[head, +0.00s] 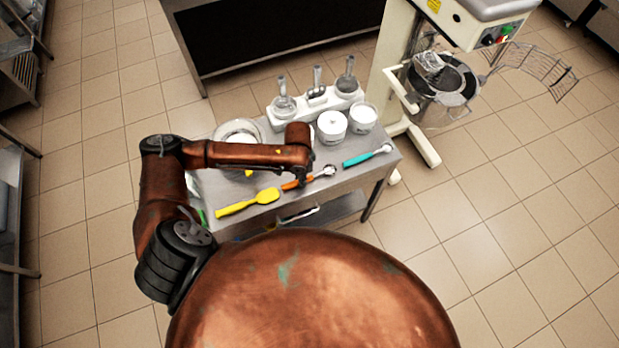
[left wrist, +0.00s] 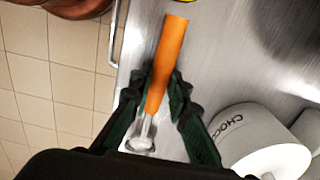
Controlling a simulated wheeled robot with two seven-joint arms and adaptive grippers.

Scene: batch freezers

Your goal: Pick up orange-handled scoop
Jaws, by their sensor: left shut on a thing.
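The orange-handled scoop (head: 291,185) lies along the front edge of the steel table, its metal bowl end pointing right in the head view. In the left wrist view its orange handle (left wrist: 169,48) runs between the dark green fingers of my left gripper (left wrist: 161,84), one finger on each side. My left gripper is shut on the handle. In the head view my copper-coloured left arm reaches over from the left and its wrist hides most of the gripper and part of the handle. The scoop seems to be at the tabletop; I cannot tell whether it is lifted. My right gripper is not in view.
A yellow spatula (head: 248,203) lies left of the scoop and a teal-handled scoop (head: 367,155) right of it. White tubs (head: 332,127) and a holder with several utensils (head: 315,100) stand behind. A glass bowl (head: 238,130) is at the back left; a mixer (head: 440,85) stands beyond.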

